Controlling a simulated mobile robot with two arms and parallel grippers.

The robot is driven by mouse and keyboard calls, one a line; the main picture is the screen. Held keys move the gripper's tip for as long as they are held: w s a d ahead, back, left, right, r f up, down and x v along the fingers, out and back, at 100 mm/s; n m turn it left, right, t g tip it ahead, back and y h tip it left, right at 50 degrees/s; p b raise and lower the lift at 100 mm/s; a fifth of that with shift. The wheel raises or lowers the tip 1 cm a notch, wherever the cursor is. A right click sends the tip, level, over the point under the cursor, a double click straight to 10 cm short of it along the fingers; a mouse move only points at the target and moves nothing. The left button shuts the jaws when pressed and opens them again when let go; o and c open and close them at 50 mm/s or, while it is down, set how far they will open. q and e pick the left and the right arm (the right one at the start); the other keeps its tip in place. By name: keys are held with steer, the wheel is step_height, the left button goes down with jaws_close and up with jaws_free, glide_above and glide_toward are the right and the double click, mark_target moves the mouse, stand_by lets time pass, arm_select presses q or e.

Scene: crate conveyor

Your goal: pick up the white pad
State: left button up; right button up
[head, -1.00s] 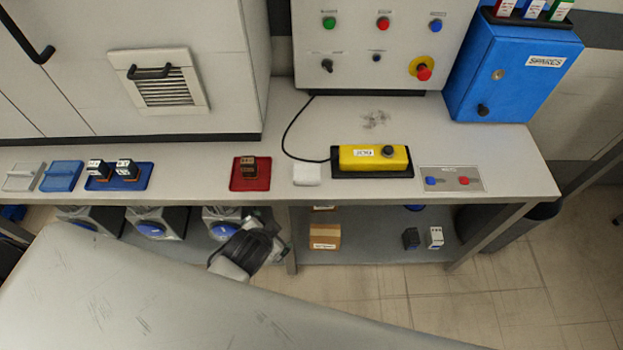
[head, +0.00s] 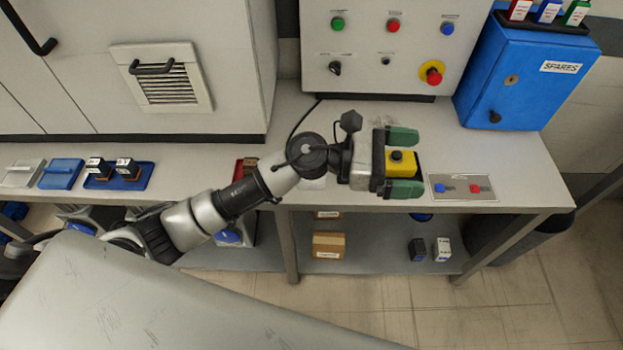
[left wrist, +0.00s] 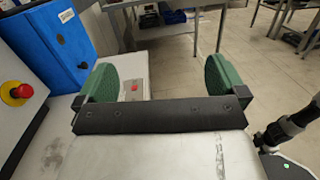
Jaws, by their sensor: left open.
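The white pad (head: 314,183) lies on the workbench left of the yellow box. In the head view my left arm covers most of it, and only a small pale part shows below the wrist. My left gripper (head: 420,162) is open, with green finger pads, and points right. It is over the yellow box in the picture, to the right of the pad, with nothing seen between its fingers in the left wrist view (left wrist: 158,72). Its height above the bench is hard to tell. The pad cannot be made out in the left wrist view. My right gripper is not in view.
The yellow box (head: 403,163) with a black knob is partly hidden by my gripper. A plate with blue and red buttons (head: 462,187) lies to its right. A control panel (head: 385,20) and blue spares cabinet (head: 520,75) stand behind. A red tray (head: 238,172) is left of the pad.

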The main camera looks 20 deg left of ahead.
arm_select(q)
steer(key=w+a+f+m+g+y, duration=0.1)
steer(key=a+f+m+g+y, duration=0.35)
steer(key=f+m+y, duration=0.5)
steer(key=w+a+m+y, duration=0.1)
steer(key=a+m+y, duration=0.1)
steer(key=a+y, duration=0.1)
steer(key=w+a+m+t+y, duration=0.1)
steer(key=w+a+m+y, duration=0.1)
steer(key=a, duration=0.4)
steer(key=w+a+m+y+b, duration=0.1)
steer(key=a+m+y, duration=0.2)
steer(key=a+y, duration=0.1)
steer(key=shift+w+a+r, duration=0.2)
steer(key=shift+w+a, duration=0.2)
steer(key=shift+a, duration=0.05)
step_height(320, 180, down, 5)
steer(key=shift+f, duration=0.1)
step_height(320, 180, down, 5)
steer(key=shift+f+p, duration=0.1)
steer(key=shift+p, duration=0.45)
